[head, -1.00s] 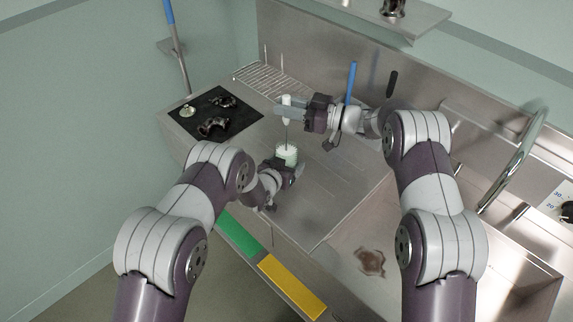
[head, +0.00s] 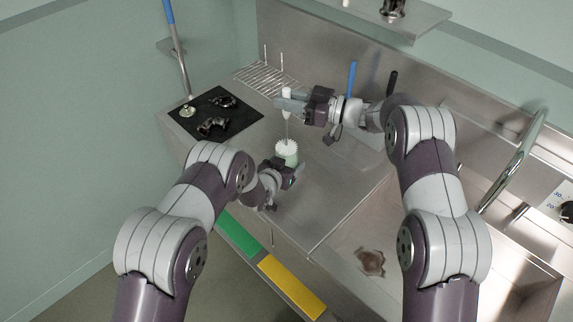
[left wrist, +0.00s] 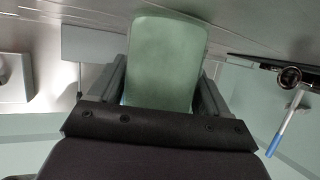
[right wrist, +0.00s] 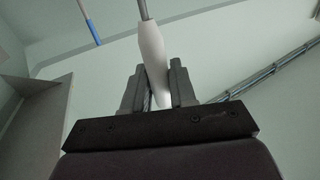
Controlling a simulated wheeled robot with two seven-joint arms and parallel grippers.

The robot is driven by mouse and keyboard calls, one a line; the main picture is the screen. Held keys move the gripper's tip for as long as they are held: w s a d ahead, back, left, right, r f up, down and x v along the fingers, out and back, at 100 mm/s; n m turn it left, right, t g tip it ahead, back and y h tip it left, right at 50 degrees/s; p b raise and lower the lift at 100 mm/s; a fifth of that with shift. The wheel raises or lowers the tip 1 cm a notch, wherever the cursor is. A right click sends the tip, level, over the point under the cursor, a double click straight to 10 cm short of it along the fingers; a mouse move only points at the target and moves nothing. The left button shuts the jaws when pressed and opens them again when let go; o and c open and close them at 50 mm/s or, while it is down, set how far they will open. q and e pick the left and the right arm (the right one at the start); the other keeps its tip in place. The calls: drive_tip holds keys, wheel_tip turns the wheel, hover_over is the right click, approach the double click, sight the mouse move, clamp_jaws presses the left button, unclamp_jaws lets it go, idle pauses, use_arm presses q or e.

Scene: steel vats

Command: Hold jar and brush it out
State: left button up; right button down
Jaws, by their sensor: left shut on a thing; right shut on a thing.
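A pale green jar (head: 287,158) is upright on or just above the steel counter in the head view. My left gripper (head: 290,172) is shut around it. In the left wrist view the jar (left wrist: 166,62) sits between both fingers. My right gripper (head: 289,105) is shut on the white handle of a brush (head: 287,94). The brush points down, and its white bristle head (head: 287,146) is at the jar's mouth, above the rim. In the right wrist view the white handle (right wrist: 152,50) is between the fingers. The jar's inside is hidden.
A black mat (head: 240,126) with dark parts lies at the counter's left. A wire rack (head: 265,78) is behind it. A sink basin (head: 345,262) holding a brown item (head: 370,262) is at right. Blue and black handles stand along the back wall.

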drive_tip(key=shift+r, duration=5.8)
use_arm(q)
drive_tip(key=o, duration=1.1)
use_arm(e)
drive_tip(key=shift+s, duration=0.1)
use_arm(q)
drive_tip(key=shift+o, duration=0.2)
drive_tip(key=v, duration=1.2)
drive_tip(key=shift+f, duration=0.1)
use_arm(e)
drive_tip(key=shift+f, duration=0.1)
